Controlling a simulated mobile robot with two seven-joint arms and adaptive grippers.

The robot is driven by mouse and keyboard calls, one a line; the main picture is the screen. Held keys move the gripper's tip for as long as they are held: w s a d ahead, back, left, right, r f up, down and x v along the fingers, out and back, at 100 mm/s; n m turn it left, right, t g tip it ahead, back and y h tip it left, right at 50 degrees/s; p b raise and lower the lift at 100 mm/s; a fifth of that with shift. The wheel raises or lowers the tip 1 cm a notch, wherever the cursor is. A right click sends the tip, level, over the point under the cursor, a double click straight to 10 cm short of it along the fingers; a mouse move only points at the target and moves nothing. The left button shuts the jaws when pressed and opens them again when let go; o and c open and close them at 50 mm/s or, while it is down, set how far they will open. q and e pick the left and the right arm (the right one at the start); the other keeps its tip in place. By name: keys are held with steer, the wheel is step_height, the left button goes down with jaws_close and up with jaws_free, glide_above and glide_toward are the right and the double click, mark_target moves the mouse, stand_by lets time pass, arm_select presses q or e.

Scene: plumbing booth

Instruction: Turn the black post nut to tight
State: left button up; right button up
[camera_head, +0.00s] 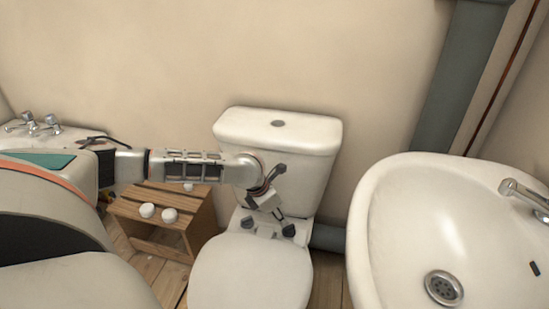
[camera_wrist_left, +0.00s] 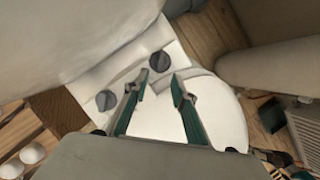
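Two black post nuts sit on the white ledge between the toilet seat and the cistern. The left nut (camera_head: 247,223) also shows in the left wrist view (camera_wrist_left: 106,101). The right nut (camera_head: 288,231) shows in the left wrist view (camera_wrist_left: 159,62) just ahead of the gap between my fingertips. Which nut the task means cannot be told. My left gripper (camera_head: 277,208) reaches in above the ledge, pointing down near the right nut. Its two fingers (camera_wrist_left: 159,82) are apart with nothing between them. My right gripper is not in view.
The cistern (camera_head: 278,145) stands behind the ledge, the seat lid (camera_head: 250,275) in front. A washbasin (camera_head: 400,230) is at the right. A slatted wooden crate (camera_head: 160,200) with white round pieces (camera_head: 147,210) stands left. A grey pipe (camera_head: 325,238) runs beside the toilet.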

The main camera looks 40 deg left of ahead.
arm_select(q)
steer(key=shift+v, duration=2.1)
